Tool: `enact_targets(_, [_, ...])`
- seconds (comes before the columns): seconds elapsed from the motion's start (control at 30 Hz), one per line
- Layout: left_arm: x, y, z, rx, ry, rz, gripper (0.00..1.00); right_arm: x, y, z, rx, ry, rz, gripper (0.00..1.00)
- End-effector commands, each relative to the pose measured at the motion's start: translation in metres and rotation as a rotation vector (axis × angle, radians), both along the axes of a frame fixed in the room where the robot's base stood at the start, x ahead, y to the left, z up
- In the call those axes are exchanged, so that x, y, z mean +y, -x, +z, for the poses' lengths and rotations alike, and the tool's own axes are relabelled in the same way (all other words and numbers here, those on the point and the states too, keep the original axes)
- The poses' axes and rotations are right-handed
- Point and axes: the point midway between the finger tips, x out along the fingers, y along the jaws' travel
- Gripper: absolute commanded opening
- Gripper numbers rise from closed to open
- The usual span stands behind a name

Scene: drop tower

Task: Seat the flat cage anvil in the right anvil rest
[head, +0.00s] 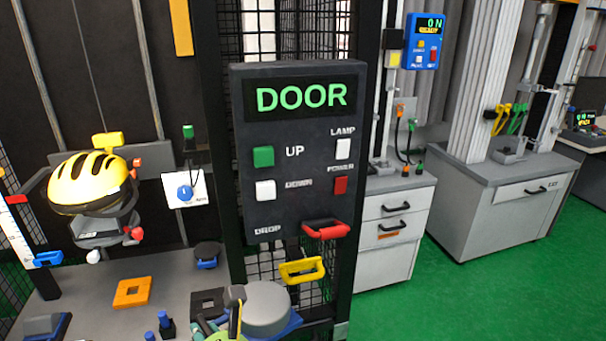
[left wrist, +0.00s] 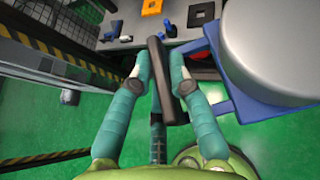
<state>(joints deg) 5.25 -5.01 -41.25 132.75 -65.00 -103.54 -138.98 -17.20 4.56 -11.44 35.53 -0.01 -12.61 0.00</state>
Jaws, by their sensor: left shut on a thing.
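My left gripper (left wrist: 162,75) has teal fingers shut on a dark grey bar (left wrist: 159,70), which runs lengthwise between them. In the head view the bar (head: 236,293) stands upright at the bottom, with a teal finger beside it. I cannot tell whether this bar belongs to the flat cage anvil. A broad grey round block (head: 268,302) sits in a blue frame just right of the bar; both the block (left wrist: 275,45) and the frame (left wrist: 222,88) fill the right of the left wrist view. I cannot tell which part is the right anvil rest. My right gripper is not in view.
The grey bench (head: 100,280) carries an orange square plate (head: 132,292), a black square plate (head: 208,303) and a black disc (head: 207,249) on blue. A yellow helmet (head: 92,183) stands behind. The DOOR panel (head: 300,150) rises close ahead. Green floor is open at right.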

Motion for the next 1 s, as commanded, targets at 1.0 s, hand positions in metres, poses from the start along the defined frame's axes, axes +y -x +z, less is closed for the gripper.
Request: enact_targets(1.0, [-0.039,0.014,0.009,-0.021,-0.01,-0.229,0.0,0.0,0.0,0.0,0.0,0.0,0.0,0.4])
